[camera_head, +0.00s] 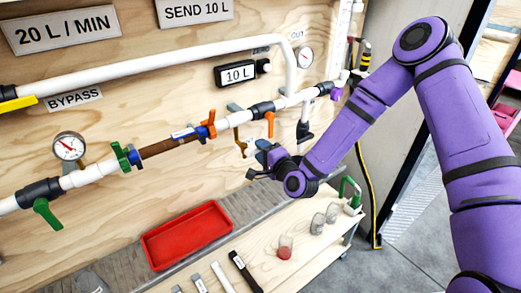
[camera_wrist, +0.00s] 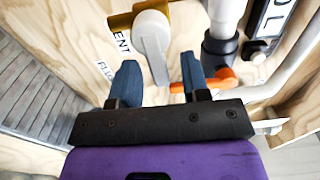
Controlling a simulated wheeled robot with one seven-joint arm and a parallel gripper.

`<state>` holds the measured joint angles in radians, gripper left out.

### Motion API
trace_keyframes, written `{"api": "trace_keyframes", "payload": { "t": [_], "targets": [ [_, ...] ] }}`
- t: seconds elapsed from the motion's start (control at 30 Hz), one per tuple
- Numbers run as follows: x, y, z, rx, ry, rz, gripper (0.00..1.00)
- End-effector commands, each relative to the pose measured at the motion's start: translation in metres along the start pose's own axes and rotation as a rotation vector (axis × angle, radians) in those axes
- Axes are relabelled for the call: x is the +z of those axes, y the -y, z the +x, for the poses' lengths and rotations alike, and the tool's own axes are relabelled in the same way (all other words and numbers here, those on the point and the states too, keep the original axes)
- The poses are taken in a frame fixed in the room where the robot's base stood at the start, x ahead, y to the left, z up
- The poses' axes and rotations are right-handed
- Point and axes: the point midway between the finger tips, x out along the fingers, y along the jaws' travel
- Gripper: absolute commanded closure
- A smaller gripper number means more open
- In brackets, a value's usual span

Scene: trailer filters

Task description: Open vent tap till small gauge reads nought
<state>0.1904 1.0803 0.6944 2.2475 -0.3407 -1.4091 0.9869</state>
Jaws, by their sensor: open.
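The vent tap shows in the wrist view as a brass body (camera_wrist: 182,18) with a pale grey lever (camera_wrist: 152,45), beside a label ending in "ENT" (camera_wrist: 121,36). In the head view a small brass tap (camera_head: 240,144) hangs below the pipe, just left of my gripper (camera_head: 257,160). My gripper (camera_wrist: 160,82) is open, its two blue fingers apart and empty. The lever lies ahead, in line with the gap between them; contact is not visible. A round gauge (camera_head: 305,57) marked "OUT" is at upper right, looking smaller than the left gauge (camera_head: 69,146). Neither reading is legible.
An orange handle (camera_wrist: 222,75) and white pipework (camera_wrist: 226,14) are close to my right finger. A brown filter section (camera_head: 170,146) sits in the pipe run. Below are a red tray (camera_head: 187,235) and a bench with jars (camera_head: 318,223) and tools.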

Motion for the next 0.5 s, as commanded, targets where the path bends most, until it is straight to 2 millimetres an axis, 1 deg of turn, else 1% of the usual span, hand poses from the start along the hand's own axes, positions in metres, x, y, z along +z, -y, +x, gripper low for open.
{"api": "trace_keyframes", "payload": {
  "t": [0.13,0.4,0.47,0.5],
  "targets": [
    [0.0003,0.0001,0.0072,0.000,0.000,0.000,0.57],
    [0.0003,0.0000,0.0079,0.000,0.000,0.000,0.57],
    [0.0003,0.0001,0.0078,0.000,0.000,0.000,0.71],
    [0.0003,0.0000,0.0078,0.000,0.000,0.000,0.80]
  ]
}}
